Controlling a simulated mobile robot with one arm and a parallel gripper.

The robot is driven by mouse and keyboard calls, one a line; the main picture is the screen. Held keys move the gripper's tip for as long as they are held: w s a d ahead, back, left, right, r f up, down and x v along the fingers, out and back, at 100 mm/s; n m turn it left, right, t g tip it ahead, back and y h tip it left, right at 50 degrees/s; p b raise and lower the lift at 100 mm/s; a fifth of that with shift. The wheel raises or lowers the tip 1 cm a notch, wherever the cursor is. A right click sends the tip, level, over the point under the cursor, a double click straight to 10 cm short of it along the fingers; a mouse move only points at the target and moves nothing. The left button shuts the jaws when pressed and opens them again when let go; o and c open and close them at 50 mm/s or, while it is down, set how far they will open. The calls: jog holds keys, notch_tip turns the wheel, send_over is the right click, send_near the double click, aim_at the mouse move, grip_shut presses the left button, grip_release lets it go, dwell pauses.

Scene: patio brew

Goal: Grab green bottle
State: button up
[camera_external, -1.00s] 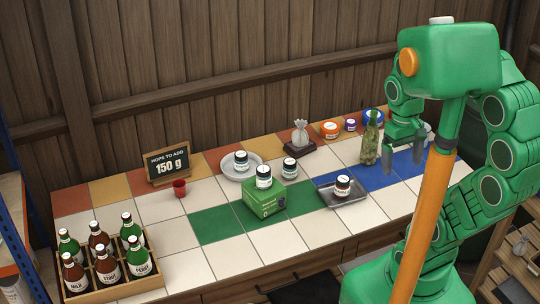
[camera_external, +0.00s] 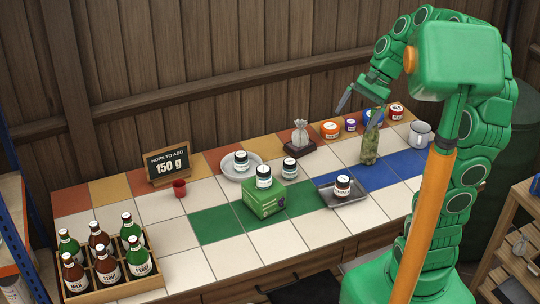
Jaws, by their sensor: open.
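A green bottle (camera_external: 369,150) stands upright on the tiled counter, at the edge of the blue tiles at right. My gripper (camera_external: 357,110) is open and empty, tilted downward to the left, above and behind the bottle in the picture. One finger points left, clear of the bottle. The other finger overlaps the bottle's neck in this view; I cannot tell if they touch. More green bottles (camera_external: 137,261) stand with brown ones in a wooden crate (camera_external: 112,288) at front left.
A dark tray (camera_external: 358,196) with a jar stands left of and nearer than the bottle. A white mug (camera_external: 420,134) is to the right. The blue tiles right of the bottle are clear.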

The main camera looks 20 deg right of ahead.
jog(key=w+d+f+m+t+y, duration=0.1)
jog(key=w+d+m+t, duration=0.2)
jog(key=w+d+m, duration=0.5)
jog(key=w+d+f+m+t+y, duration=0.1)
jog(key=w+d+m+t+y, duration=0.3)
jog(key=d, duration=0.7)
jog(key=w+d+f+m+t+h, duration=0.1)
jog(key=w+d+m+t, duration=0.1)
jog(key=w+d+m, duration=0.5)
jog(key=n, duration=0.2)
send_near(363, 140)
jog(key=w+f, duration=0.3)
jog(key=w, duration=0.1)
jog(key=shift+s+a+x, duration=0.1)
jog(key=shift+x, duration=1.7)
jog(key=shift+s+a+x, duration=0.1)
jog(key=shift+a+x, duration=0.05)
jog(key=shift+x, duration=1.7)
jog(key=shift+r, duration=0.15)
jog(key=c, duration=1.2)
